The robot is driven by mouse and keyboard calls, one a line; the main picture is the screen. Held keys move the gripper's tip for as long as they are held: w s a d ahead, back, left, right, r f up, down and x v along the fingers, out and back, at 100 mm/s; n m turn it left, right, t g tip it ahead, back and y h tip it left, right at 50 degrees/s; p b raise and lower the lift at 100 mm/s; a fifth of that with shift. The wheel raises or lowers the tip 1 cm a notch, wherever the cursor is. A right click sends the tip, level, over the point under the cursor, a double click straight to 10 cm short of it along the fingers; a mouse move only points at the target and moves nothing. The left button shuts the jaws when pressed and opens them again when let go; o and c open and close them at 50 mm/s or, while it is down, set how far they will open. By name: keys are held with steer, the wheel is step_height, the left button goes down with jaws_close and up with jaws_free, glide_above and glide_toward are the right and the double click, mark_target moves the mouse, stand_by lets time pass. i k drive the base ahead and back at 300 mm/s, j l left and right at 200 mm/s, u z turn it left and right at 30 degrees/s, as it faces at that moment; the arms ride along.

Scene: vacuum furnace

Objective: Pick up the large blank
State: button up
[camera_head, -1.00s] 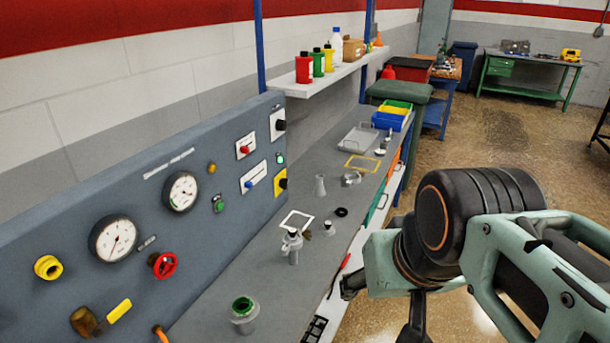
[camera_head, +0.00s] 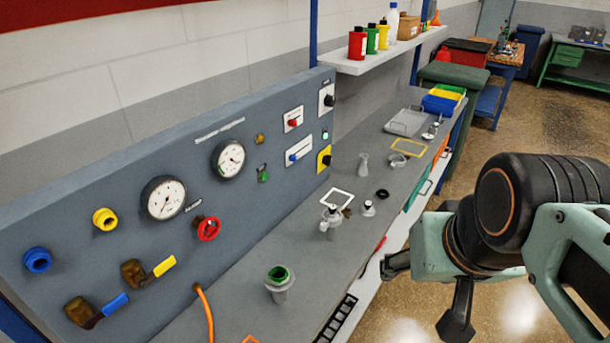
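I cannot tell for sure which item is the large blank. Small grey metal pieces stand on the grey bench (camera_head: 235,312): a short one with a dark base or top (camera_head: 368,208), a low round metal piece (camera_head: 398,160) by the yellow square outline, and small pieces (camera_head: 429,132) beside the grey tray. My gripper (camera_head: 426,296) is at the lower right, over the floor beyond the bench's front edge. Its two dark fingers are spread apart with nothing visible between them. It touches none of these pieces.
A grey panel (camera_head: 110,160) with gauges, valves and switches lines the bench's back. A metal fitting (camera_head: 331,222), a green-topped fitting (camera_head: 280,283), a flask (camera_head: 363,165) and a grey tray (camera_head: 406,122) occupy the bench. A shelf (camera_head: 385,52) with bottles overhangs it.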

mark_target(367, 210)
steer(key=u, duration=0.4)
steer(key=i+l+u, duration=0.15)
steer(key=u, duration=0.3)
steer(key=i+l+u, duration=0.1)
steer(key=l+u, duration=0.2)
steer(key=u, duration=0.2)
steer(key=i+l+u, duration=0.1)
steer(key=l+u, duration=0.3)
steer(key=l, duration=0.3)
steer(key=l+u, duration=0.25)
steer(key=l, duration=1.3)
steer(key=k+l+u, duration=0.1)
steer(key=l, duration=0.65)
steer(key=k+l+u, duration=0.15)
steer(key=l, duration=0.2)
steer(key=i+j+z, duration=0.15)
steer(key=k+j, duration=0.05)
steer(key=j, duration=0.05)
